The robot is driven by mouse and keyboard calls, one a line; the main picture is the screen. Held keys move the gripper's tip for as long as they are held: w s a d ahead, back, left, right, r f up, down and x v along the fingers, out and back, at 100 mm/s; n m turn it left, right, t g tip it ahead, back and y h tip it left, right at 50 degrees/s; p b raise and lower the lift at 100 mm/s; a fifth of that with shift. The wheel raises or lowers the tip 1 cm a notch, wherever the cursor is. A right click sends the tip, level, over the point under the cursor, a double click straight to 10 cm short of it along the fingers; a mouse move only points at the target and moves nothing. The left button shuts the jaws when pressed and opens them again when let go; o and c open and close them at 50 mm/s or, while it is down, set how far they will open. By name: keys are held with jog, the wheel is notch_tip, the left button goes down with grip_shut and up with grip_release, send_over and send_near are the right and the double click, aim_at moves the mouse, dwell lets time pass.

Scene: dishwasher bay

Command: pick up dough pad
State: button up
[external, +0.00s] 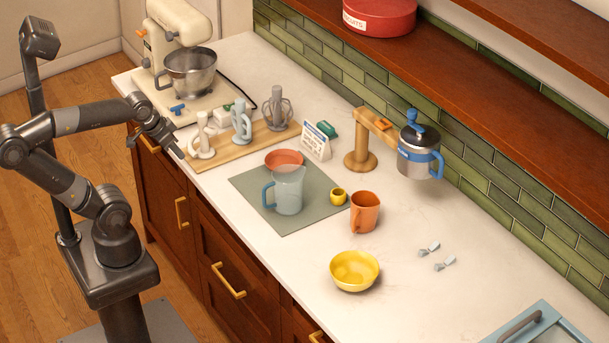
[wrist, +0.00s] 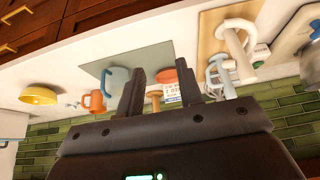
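A flat grey-green pad (external: 245,189), the likeliest dough pad, lies on the white counter. A translucent blue jug (external: 288,190) and a shallow orange-red dish (external: 284,158) stand on it. A small yellow cup (external: 338,196) is at its right edge. The pad also shows in the wrist view (wrist: 150,57), partly covered by the jug. My gripper (external: 176,150) is above the counter's front edge, left of the pad and near the wooden board. In the wrist view my gripper (wrist: 161,73) has its fingers apart with nothing held between them.
A wooden board (external: 222,153) with mixer attachments lies left of the pad, and a stand mixer (external: 178,25) stands behind it. An orange mug (external: 365,212) and a yellow bowl (external: 355,270) stand to the right. The counter's front right is mostly clear.

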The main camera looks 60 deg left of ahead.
jog(key=o, duration=1.4)
jog(key=w+r, duration=0.4)
jog(key=w, duration=0.9)
jog(key=n+y, duration=0.1)
jog(key=n, duration=0.1)
send_over(325, 128)
jog(key=s+d, duration=0.1)
jog(key=s, duration=0.5)
jog(key=shift+t, duration=0.4)
notch_tip(325, 128, down, 12)
jog(key=shift+s, duration=0.1)
jog(key=shift+w+x, duration=0.25)
jog(key=shift+x, duration=5.5)
